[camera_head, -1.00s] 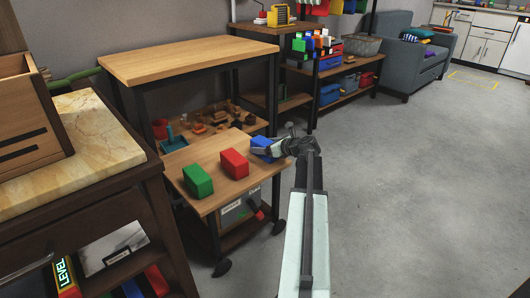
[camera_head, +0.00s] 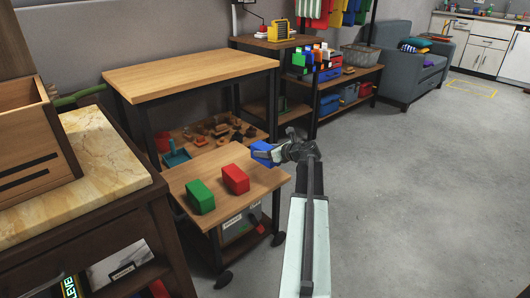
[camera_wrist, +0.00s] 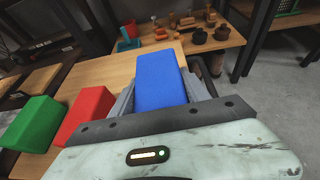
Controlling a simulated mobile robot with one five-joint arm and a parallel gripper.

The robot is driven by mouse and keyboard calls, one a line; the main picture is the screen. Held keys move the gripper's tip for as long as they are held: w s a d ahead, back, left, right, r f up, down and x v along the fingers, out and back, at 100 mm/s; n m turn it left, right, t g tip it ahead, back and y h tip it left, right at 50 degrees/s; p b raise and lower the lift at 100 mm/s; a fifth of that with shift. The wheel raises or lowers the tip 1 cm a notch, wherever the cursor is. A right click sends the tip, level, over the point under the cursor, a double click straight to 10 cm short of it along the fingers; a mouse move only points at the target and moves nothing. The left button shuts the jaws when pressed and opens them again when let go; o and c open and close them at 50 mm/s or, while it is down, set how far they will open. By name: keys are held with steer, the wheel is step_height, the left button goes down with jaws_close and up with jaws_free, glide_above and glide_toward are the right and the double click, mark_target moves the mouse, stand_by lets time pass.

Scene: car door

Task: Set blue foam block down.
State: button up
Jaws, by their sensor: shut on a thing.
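The blue foam block (camera_head: 263,152) is at the right end of the low wooden shelf board (camera_head: 222,205). My gripper (camera_head: 276,153) is shut on it, with its jaws on the block's two sides. In the wrist view the blue block (camera_wrist: 159,80) sticks out ahead between the jaws (camera_wrist: 160,98), over the board's right edge area. I cannot tell whether its underside touches the board. A red block (camera_head: 235,179) and a green block (camera_head: 200,197) stand on the board to its left; both also show in the wrist view.
A taller wooden table top (camera_head: 190,72) stands behind the low board. A marble-topped cabinet (camera_head: 85,172) is at the left. A lower shelf (camera_wrist: 190,45) holds small wooden pieces. Open grey floor (camera_head: 420,200) lies to the right.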

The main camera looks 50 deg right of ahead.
step_height(320, 180, up, 50)
steer(key=p, duration=4.7)
steer(key=shift+f+p, duration=0.25)
steer(key=shift+p, duration=0.15)
